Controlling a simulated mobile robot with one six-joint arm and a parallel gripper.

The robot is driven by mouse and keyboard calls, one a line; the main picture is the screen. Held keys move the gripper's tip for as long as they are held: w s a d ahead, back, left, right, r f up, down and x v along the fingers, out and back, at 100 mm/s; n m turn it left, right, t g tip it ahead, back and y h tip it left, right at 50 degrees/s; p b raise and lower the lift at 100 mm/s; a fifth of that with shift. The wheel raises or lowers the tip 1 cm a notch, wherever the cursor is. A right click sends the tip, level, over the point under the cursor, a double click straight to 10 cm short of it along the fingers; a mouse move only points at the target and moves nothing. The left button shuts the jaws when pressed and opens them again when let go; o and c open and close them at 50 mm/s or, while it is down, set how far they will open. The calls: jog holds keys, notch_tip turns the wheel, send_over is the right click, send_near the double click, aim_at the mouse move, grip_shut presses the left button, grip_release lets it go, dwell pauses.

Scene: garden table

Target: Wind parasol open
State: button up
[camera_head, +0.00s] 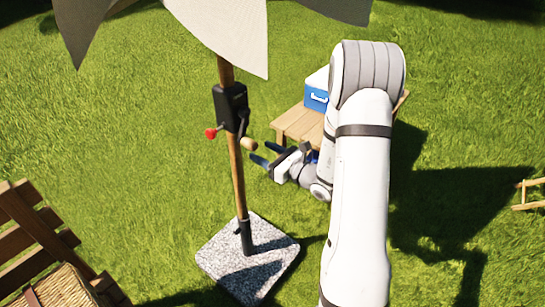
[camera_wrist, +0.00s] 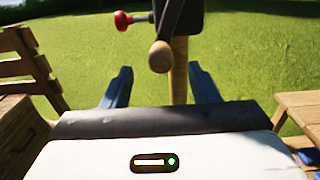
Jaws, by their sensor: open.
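The parasol stands on a wooden pole (camera_head: 236,165) in a square stone base (camera_head: 222,262), its grey-white canopy (camera_head: 225,30) hanging at the top. A black crank housing (camera_head: 230,105) sits on the pole, with a red knob (camera_head: 210,133) on its left and a crank arm ending in a round wooden handle (camera_head: 249,144) on its right. In the wrist view the handle (camera_wrist: 160,57) is ahead of my gripper, between the lines of its fingers, with the pole behind. My gripper (camera_head: 264,154) is open and empty, its blue fingers pointing at the pole just right of and below the handle.
A wooden table (camera_head: 295,124) with a blue and white cooler (camera_head: 316,97) stands behind my arm. A slatted wooden seat (camera_head: 30,225) is at the lower left, and a wooden frame (camera_head: 529,195) at the right edge. The grass around the pole's left is free.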

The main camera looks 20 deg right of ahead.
aim_at(256, 147)
jog(key=shift+b+x, duration=0.4)
jog(key=shift+x, duration=2.5)
